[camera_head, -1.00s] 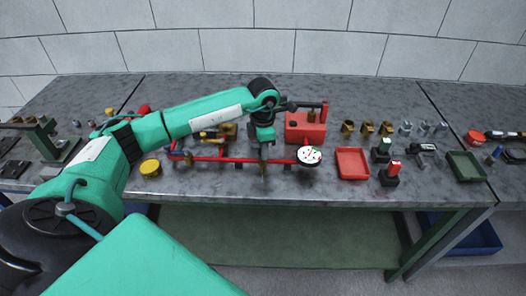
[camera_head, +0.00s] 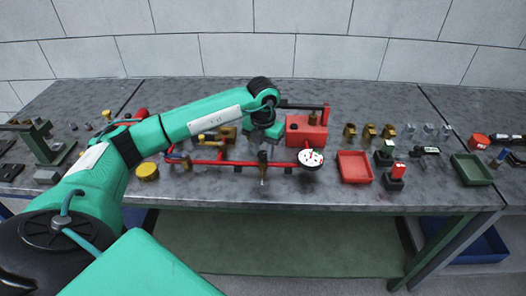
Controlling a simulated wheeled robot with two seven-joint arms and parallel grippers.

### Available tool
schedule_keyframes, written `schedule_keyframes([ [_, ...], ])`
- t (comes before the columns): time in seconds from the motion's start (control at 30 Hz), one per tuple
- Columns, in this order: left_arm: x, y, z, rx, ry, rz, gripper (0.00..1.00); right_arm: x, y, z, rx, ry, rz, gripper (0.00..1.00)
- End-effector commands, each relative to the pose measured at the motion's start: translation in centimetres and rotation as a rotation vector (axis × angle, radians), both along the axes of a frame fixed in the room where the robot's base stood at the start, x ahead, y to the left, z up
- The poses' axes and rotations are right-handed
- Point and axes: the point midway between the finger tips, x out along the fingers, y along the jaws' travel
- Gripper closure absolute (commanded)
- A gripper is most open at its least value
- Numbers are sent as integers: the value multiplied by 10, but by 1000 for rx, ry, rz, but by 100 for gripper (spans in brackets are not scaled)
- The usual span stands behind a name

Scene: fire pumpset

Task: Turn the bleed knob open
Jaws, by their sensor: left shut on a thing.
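The pump set stands on the grey bench, with a red box (camera_head: 302,130), a red pipe (camera_head: 225,163) along its front and a round white gauge (camera_head: 310,158) at the pipe's right end. My left arm reaches in from the left over it. My left gripper (camera_head: 262,160) points down at the pipe, left of the gauge, and is shut on a small dark part there. This part appears to be the bleed knob, mostly hidden by the gripper; its turned position cannot be told. My right gripper is out of view.
A red tray (camera_head: 355,168) lies right of the gauge, with a green button box (camera_head: 384,155) and a red one (camera_head: 396,176) beside it. Several brass fittings (camera_head: 369,132) stand behind. A yellow round cap (camera_head: 147,171) lies left. A dark green tray (camera_head: 471,169) is far right.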

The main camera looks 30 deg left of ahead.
Motion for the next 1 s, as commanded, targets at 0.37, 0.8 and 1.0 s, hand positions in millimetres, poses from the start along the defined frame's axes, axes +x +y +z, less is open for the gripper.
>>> schedule_keyframes([
  [0.37, 1, 1, 2, 1, -4, 147, 92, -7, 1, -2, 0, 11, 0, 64],
  [0.8, 1, 1, 2, 0, -5, 167, 92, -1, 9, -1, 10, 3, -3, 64],
  [1.0, 1, 1, 2, 0, -4, 166, 48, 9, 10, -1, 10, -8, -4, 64],
])
